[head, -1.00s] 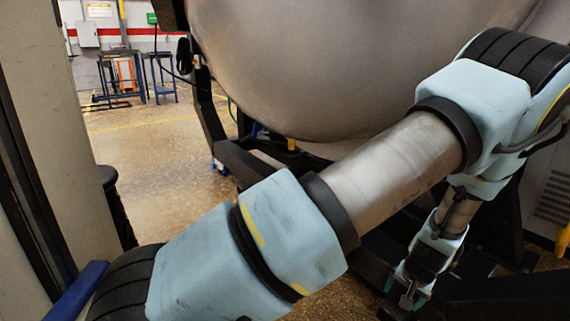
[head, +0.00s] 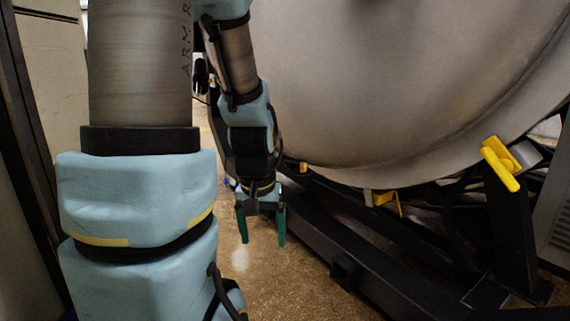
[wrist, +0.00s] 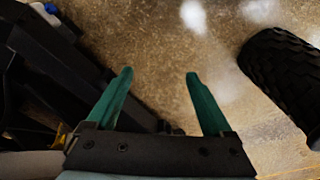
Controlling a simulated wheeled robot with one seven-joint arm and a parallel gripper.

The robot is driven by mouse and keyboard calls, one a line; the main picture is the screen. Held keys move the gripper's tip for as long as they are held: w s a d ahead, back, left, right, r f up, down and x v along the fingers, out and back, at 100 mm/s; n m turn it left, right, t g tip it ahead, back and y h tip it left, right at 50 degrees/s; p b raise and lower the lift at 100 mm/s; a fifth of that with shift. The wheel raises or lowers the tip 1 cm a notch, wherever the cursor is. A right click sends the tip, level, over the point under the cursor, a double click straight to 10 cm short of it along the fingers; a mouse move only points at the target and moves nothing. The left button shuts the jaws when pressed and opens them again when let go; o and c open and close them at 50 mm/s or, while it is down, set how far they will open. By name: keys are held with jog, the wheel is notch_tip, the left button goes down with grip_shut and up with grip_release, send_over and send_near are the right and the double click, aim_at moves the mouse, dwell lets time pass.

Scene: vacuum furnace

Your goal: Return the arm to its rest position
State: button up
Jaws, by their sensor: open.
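My arm stands upright on the left of the head view, with its forearm hanging down beyond it. My gripper (head: 262,226) points down at the floor, left of the large metal furnace vessel (head: 390,80). Its two green fingers are apart with nothing between them. The wrist view shows the same open fingers (wrist: 158,88) over bare speckled floor.
A black steel frame (head: 340,250) runs along the floor beneath the vessel, close to the right of my gripper. Yellow handles (head: 500,163) stick out at the vessel's lower rim. The brown floor (head: 245,285) below my gripper is clear. A dark ridged tyre (wrist: 280,80) shows in the wrist view.

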notch_tip(320, 180, up, 39)
jog(key=s+a+p, duration=0.1)
jog(key=a+p, duration=0.1)
jog(key=p, duration=3.6)
jog(key=shift+s, duration=0.2)
jog(key=shift+r, duration=0.1)
